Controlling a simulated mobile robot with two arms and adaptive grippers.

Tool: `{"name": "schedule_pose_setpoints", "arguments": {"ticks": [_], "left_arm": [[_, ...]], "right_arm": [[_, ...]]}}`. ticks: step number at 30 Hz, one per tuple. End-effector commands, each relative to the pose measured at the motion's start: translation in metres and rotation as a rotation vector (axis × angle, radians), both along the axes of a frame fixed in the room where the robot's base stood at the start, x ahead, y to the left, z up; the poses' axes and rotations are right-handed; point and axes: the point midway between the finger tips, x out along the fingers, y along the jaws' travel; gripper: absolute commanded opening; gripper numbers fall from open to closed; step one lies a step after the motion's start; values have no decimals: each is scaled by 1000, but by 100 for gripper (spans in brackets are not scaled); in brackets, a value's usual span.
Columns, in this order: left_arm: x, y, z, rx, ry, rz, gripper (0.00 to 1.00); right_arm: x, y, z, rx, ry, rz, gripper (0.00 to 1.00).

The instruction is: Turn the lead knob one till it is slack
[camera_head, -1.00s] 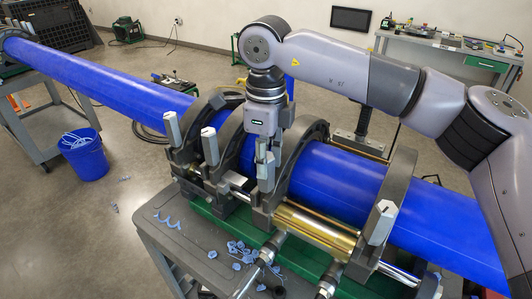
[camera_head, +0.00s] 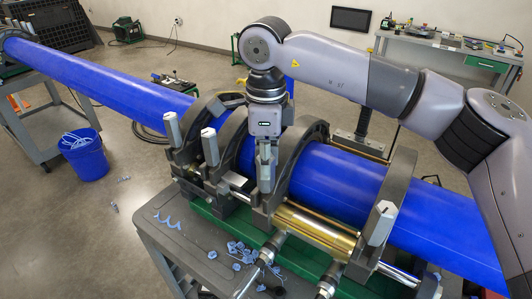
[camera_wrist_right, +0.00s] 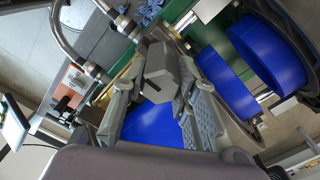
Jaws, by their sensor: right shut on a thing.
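A grey faceted clamp knob (camera_wrist_right: 162,75) stands between the two fingers of my right gripper (camera_wrist_right: 155,98) in the right wrist view. The fingers lie along its two sides and hold it. In the head view my right gripper (camera_head: 265,140) comes down from above onto this knob (camera_head: 266,175), at the third clamp ring from the left. The gripper hides the knob's upper part. The knob's shaft and thread do not show clearly. My left gripper is not in view.
Blue pipe (camera_head: 345,180) runs through the clamp rings on the cart. Other grey knobs stand at the left (camera_head: 173,128), beside it (camera_head: 210,146), and at the right (camera_head: 380,222). Blue shavings (camera_head: 240,252) lie on the cart's grey shelf. A blue bucket (camera_head: 84,155) stands on the floor.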

Motion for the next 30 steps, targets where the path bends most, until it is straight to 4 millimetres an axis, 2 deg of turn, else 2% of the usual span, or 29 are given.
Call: {"name": "schedule_pose_setpoints", "arguments": {"ticks": [7,16,24,30], "left_arm": [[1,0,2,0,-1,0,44],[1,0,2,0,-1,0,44],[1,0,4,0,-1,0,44],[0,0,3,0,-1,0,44]], "right_arm": [[0,0,0,0,-1,224,0],[0,0,0,0,-1,260,0],[0,0,0,1,0,496,0],[0,0,0,0,0,515,0]]}}
